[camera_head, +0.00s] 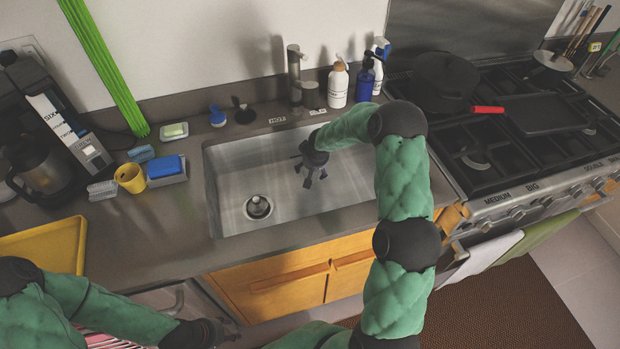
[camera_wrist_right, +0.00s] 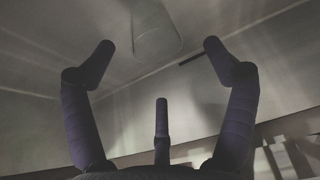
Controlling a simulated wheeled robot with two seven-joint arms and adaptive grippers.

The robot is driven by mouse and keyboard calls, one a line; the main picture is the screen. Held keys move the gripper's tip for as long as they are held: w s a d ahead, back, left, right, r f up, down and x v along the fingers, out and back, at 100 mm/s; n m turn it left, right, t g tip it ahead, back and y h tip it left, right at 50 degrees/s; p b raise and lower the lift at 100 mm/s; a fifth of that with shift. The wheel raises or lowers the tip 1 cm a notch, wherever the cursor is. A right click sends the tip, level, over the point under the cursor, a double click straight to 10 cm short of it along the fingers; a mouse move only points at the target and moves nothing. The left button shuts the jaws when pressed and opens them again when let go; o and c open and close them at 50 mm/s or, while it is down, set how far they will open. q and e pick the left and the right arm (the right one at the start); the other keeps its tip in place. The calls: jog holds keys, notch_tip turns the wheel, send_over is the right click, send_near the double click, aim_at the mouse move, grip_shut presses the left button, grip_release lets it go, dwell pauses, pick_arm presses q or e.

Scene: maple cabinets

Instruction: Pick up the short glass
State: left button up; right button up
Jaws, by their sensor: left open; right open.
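The short glass (camera_wrist_right: 156,30) is a faint, clear shape at the top middle of the right wrist view. I cannot make it out in the head view. My right gripper (camera_head: 312,180) reaches down into the sink (camera_head: 240,185) with its fingers spread. In the right wrist view my right gripper (camera_wrist_right: 161,62) is open and empty, and the glass lies beyond the fingertips, between the two outer fingers. My left gripper (camera_head: 226,333) is at the bottom of the head view, low in front of the cabinets and away from the sink; it is open.
The faucet (camera_head: 296,75) and a white soap bottle (camera_head: 338,84) stand behind the sink. A yellow cup (camera_head: 130,178) and blue sponge (camera_head: 165,166) sit left of it. The stove with a black pan (camera_head: 440,82) is to the right. Sink walls surround my right gripper.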

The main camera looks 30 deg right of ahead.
jog(key=shift+b+x, duration=0.65)
jog(key=shift+x, duration=2.2)
jog(key=shift+s, duration=0.15)
jog(key=c, duration=1.4)
jog(key=shift+r, duration=0.1)
